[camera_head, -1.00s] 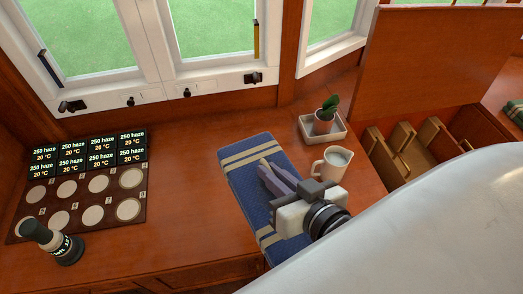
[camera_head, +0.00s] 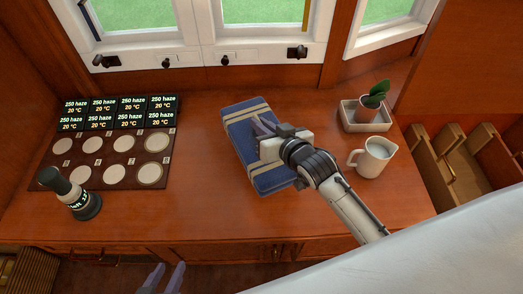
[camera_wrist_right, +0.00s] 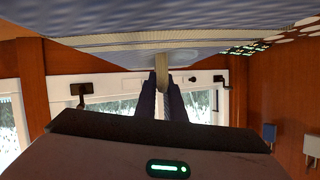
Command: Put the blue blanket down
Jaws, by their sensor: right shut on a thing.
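The blue blanket (camera_head: 243,147) is a folded, flat bundle with cream stripes, over the wooden counter in the head view. My right gripper (camera_head: 263,127) is shut on the blanket. In the right wrist view its fingers (camera_wrist_right: 162,100) close on a cream-striped part of the blanket (camera_wrist_right: 100,48). Whether the blanket's underside touches the counter is hard to tell. My left gripper (camera_head: 165,278) shows only its fingertips at the bottom edge of the head view, spread apart and empty, in front of the counter.
A white jug (camera_head: 373,160) and a potted plant in a tray (camera_head: 347,116) stand right of the blanket. Bare counter (camera_head: 205,165) lies between board and blanket.

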